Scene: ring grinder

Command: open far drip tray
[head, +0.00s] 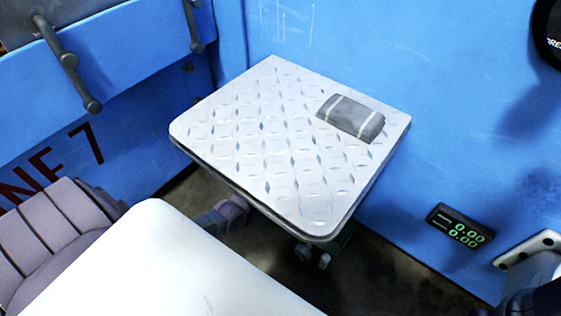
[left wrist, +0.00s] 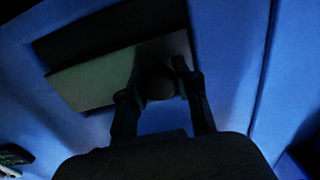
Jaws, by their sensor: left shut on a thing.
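In the left wrist view, a grey-green panel (left wrist: 92,84) sits against the blue machine wall, with a dark band (left wrist: 100,32) along its upper edge. It looks like the drip tray front; I cannot tell how far out it is. A dark round knob (left wrist: 157,82) stands out from it. My left gripper (left wrist: 157,78) is shut on this knob, one finger on each side. In the head view the panel and my left fingertips are hidden, apparently below the diamond-plate top. My right gripper is not in view.
The diamond-plate top (head: 275,150) stands by the blue wall (head: 330,40) and carries a grey striped block (head: 350,116). Grey bar handles (head: 68,62) stick out at upper left. A green-digit display (head: 460,227) is at right. Dark floor (head: 375,275) shows below the top.

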